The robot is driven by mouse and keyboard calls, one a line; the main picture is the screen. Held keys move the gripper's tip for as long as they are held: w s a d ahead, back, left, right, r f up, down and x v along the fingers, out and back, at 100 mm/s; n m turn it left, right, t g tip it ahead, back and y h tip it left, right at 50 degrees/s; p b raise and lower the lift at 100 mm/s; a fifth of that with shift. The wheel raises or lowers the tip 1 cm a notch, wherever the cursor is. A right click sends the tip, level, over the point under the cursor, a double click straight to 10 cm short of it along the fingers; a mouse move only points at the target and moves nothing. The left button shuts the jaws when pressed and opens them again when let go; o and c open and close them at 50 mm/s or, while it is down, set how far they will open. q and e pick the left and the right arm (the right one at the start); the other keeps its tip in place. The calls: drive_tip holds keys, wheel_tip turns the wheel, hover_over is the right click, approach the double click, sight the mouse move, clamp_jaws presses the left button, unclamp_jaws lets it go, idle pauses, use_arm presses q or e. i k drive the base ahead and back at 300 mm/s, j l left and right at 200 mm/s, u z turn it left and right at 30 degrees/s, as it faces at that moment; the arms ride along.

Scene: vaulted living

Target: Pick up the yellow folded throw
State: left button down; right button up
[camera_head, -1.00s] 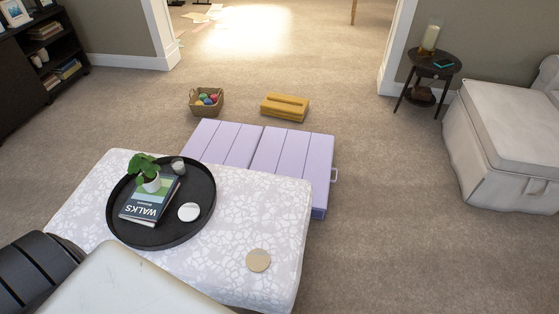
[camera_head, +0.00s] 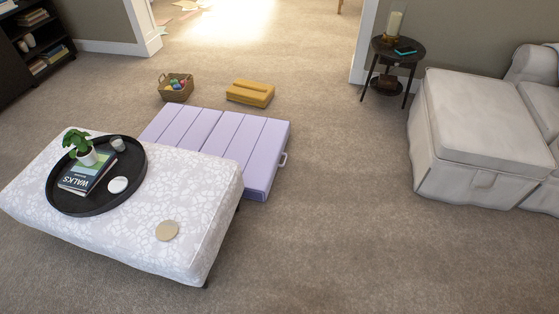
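The yellow folded throw (camera_head: 250,93) lies on the carpet beyond the lilac panelled piece, a little left of the picture's middle. It looks like a flat mustard block with a ridge along its top. It is apart from the basket to its left. Neither of my grippers shows in the head view.
A patterned ottoman (camera_head: 200,225) bears a black round tray (camera_head: 75,207). Behind it lies a low lilac folding piece (camera_head: 225,137) with a handle. A wicker basket (camera_head: 177,92) holds coloured balls. A side table (camera_head: 398,52) and pale sofa (camera_head: 470,150) stand right. Carpet between is clear.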

sight(254, 93)
drive_tip(key=i+l+z, duration=0.2)
drive_tip(key=i, duration=0.15)
drive_tip(key=i+l+z, duration=0.25)
drive_tip(key=i+l, duration=0.2)
drive_tip(key=i, duration=0.7)
drive_tip(key=i+l+z, duration=0.15)
drive_tip(key=i, duration=0.8)
